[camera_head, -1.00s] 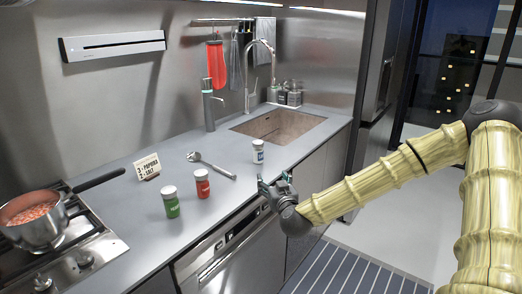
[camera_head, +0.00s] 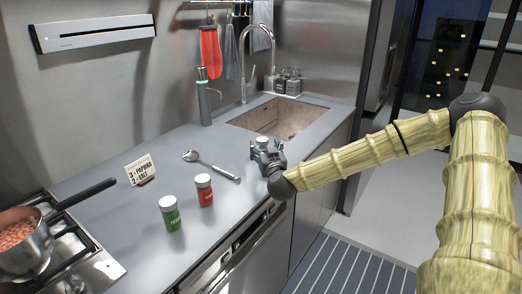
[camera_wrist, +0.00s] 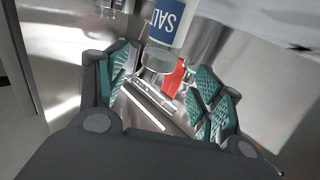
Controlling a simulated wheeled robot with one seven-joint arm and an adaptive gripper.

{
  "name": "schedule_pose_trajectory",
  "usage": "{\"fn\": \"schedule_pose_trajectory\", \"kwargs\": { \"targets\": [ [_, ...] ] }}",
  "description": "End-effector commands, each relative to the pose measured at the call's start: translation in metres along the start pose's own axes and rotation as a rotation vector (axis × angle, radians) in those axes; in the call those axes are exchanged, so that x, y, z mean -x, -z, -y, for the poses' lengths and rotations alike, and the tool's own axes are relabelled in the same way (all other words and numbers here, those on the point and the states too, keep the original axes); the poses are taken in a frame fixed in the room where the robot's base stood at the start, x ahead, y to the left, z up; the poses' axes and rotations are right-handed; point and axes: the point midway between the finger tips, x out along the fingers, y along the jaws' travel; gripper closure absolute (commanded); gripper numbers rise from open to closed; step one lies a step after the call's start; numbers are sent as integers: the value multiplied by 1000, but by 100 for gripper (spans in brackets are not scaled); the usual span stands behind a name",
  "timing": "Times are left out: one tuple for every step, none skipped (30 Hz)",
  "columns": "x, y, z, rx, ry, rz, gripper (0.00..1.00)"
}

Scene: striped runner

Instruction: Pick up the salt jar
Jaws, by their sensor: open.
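The salt jar (camera_head: 262,140) stands on the grey counter near its front edge, with my gripper (camera_head: 267,150) right at it and hiding most of its body. I cannot tell whether either finger touches the jar.
A red jar (camera_head: 204,191) and a green jar (camera_head: 170,214) stand to the left. A pan (camera_head: 22,250) sits on the stove; the sink (camera_head: 278,118) is behind.

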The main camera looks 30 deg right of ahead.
Motion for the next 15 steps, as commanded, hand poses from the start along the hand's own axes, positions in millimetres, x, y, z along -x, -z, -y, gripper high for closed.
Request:
{"fn": "schedule_pose_trajectory", "kwargs": {
  "targets": [
    [-4, 0, 0, 0, -1, 0, 33],
    [-5, 0, 0, 0, -1, 0, 33],
    [-6, 0, 0, 0, -1, 0, 33],
    [-7, 0, 0, 0, -1, 0, 33],
    [-8, 0, 0, 0, 0, 0, 33],
    [-10, 0, 0, 0, 0, 0, 33],
    [-12, 0, 1, 0, 1, 1, 33],
    [-14, 0, 1, 0, 1, 1, 33],
    [-18, 0, 0, 0, 1, 0, 33],
    [-22, 0, 0, 0, 1, 1, 33],
    [-25, -1, 0, 0, 1, 1, 33],
    [-29, -1, 0, 0, 1, 1, 33],
    [-33, 0, 0, 0, 1, 0, 33],
    [-36, -1, 0, 0, 1, 1, 33],
    [-40, -2, 0, 0, 2, 2, 33]
  ]
}}
